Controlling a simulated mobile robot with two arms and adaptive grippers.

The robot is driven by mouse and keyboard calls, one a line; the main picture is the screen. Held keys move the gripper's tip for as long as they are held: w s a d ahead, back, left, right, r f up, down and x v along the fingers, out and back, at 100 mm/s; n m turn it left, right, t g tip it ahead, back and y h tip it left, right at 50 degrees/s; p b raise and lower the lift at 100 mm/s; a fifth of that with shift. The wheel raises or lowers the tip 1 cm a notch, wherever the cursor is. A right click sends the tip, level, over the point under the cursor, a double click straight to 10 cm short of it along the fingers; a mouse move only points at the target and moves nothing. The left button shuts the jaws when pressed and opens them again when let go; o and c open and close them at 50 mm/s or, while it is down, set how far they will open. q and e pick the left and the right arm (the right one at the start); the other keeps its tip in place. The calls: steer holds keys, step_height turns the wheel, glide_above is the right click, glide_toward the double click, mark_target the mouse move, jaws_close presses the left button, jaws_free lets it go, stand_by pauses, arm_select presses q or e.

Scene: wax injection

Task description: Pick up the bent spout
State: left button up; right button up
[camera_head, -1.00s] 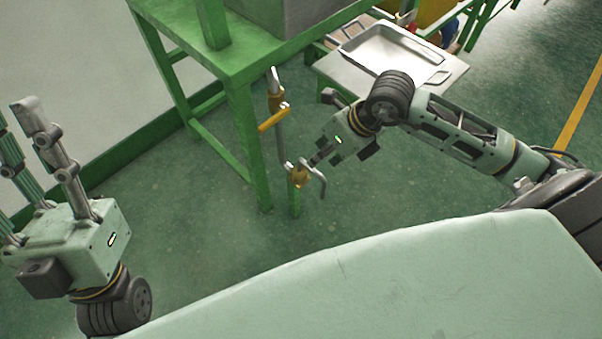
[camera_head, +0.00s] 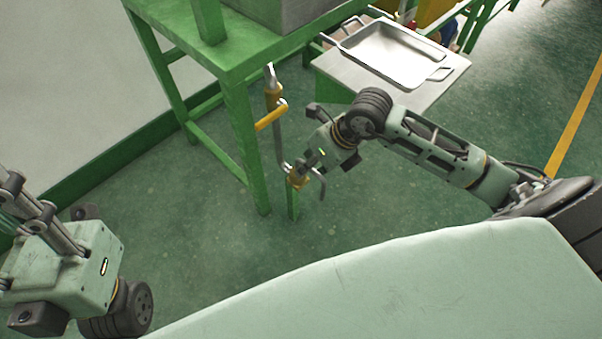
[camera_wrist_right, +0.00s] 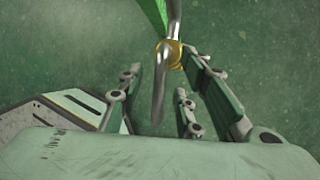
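The bent spout (camera_head: 321,185) is a thin grey metal tube hooked downward from a brass fitting (camera_head: 298,181) on the pipe stand. In the right wrist view, the spout (camera_wrist_right: 160,85) hangs down from the brass fitting (camera_wrist_right: 169,52), between my spread fingers. My right gripper (camera_head: 306,163) is open at the fitting and the spout's upper part; it also shows in the wrist view (camera_wrist_right: 170,82). I cannot tell whether any finger touches the spout. My left gripper (camera_head: 22,200) is open and empty at the left edge, far from the spout, its fingertips partly cut off.
A green metal table (camera_head: 235,60) stands behind the pipe, one leg close to it. The pipe has a yellow lever (camera_head: 270,117). A metal tray (camera_head: 390,55) lies on a low grey stand (camera_head: 335,75) at the back. Open green floor (camera_head: 220,240) surrounds the pipe.

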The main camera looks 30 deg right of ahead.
jaws_close()
stand_by(0.3)
steer(key=shift+r, duration=0.1)
